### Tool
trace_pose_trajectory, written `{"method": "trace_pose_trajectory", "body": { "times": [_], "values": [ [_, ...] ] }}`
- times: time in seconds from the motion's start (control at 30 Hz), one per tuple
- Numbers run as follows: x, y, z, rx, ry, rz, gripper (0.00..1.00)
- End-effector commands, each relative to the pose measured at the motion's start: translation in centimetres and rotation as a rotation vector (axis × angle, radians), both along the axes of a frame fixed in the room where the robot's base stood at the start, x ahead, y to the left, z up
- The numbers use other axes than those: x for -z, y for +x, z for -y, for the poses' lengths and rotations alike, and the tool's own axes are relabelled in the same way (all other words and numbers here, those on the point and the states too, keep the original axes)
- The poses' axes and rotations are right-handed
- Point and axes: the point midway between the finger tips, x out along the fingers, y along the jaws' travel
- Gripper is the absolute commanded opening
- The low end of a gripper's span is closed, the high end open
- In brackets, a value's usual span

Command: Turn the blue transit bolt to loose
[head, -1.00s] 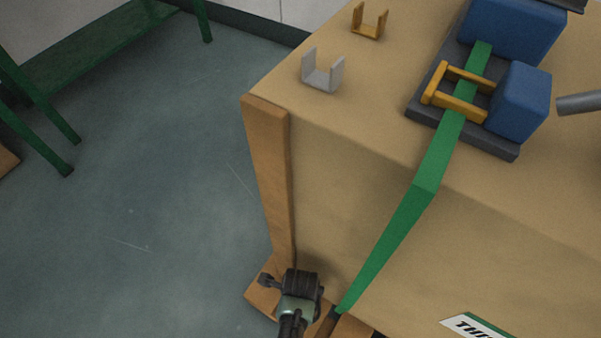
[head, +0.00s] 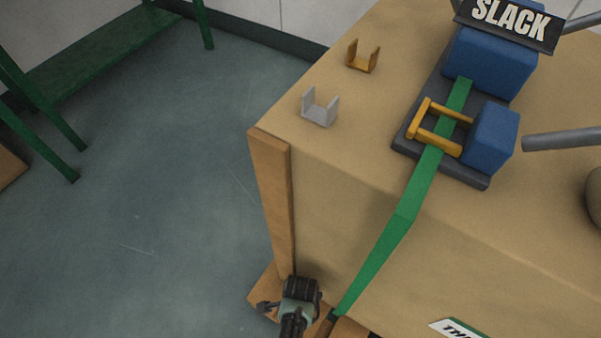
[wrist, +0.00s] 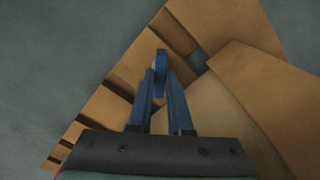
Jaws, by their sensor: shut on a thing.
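The blue transit bolt (wrist: 161,57) shows in the wrist view as a narrow upright blue piece just above the centre. My gripper (wrist: 160,76) has its two fingers close together on the bolt's near end. In the head view my wrist (head: 298,298) is low beside the crate's bottom corner. The fingers and the bolt are hidden there behind my wrist. The bolt's lower part cannot be made out.
A tan crate (head: 345,190) with a wooden corner post (head: 271,195) stands beside my wrist. A green strap (head: 385,250) runs down its side from a blue and yellow tensioner by a SLACK sign (head: 508,22). Wooden slats (wrist: 110,105) lie below. Open floor is at left.

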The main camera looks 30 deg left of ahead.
Motion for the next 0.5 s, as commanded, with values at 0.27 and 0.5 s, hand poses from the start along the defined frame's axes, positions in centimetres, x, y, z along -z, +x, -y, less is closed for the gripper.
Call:
{"method": "trace_pose_trajectory", "body": {
  "times": [0.27, 0.5],
  "values": [
    [-0.19, -0.05, 0.02, -0.262, 0.0, -0.002, 0.0],
    [-0.15, -0.01, 0.0, -0.491, 0.0, -0.001, 0.0]
  ]
}}
